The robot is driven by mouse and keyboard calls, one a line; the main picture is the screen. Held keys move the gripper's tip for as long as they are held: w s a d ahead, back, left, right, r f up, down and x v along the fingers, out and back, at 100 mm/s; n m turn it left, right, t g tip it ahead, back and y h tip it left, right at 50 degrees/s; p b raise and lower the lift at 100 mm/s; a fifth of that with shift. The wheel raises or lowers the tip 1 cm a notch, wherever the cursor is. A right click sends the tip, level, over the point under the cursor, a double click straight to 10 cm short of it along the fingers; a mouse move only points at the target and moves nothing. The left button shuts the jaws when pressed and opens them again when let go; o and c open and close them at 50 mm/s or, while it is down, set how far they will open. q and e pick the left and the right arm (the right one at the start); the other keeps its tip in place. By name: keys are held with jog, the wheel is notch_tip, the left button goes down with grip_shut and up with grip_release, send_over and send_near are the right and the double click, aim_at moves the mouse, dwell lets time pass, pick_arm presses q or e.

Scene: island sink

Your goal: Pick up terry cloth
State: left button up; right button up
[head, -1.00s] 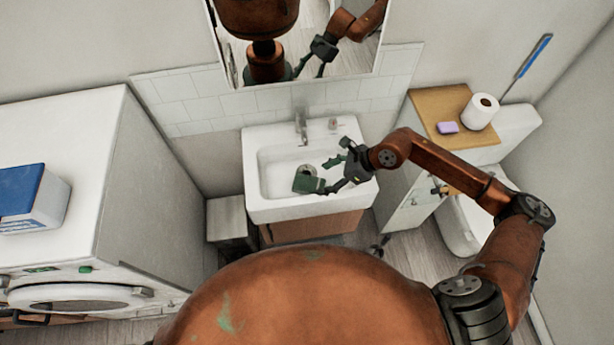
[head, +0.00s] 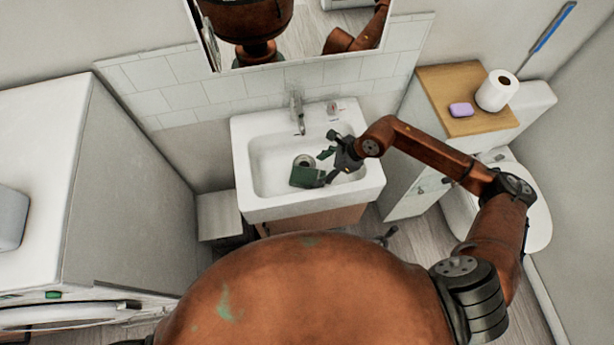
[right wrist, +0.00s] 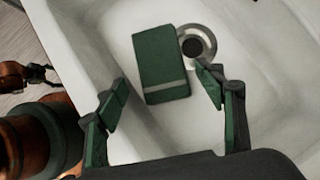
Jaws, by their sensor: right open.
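The terry cloth (head: 301,177) is a small, dark green folded piece lying in the white sink, near the drain. In the right wrist view the cloth (right wrist: 160,62) lies flat, with a pale stripe near its lower edge. My right gripper (head: 323,166) is over the sink basin, just right of the cloth in the head view. In the right wrist view its green-tipped fingers (right wrist: 164,80) are spread wide, one toward each side of the cloth, with nothing held. Whether they touch the cloth is not clear.
The sink rim (head: 244,160) surrounds the basin, and the faucet (head: 298,110) stands at its back. A wooden-topped cabinet (head: 440,90) with purple soap (head: 460,109) and a paper roll (head: 497,90) is at the right. A washing machine (head: 60,180) is at the left.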

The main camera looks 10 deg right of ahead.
aim_at(308, 176)
jog(key=x, duration=0.8)
jog(key=shift+b, duration=0.3)
jog(key=shift+c, duration=0.7)
jog(key=c, duration=0.9)
jog(key=shift+r, duration=0.1)
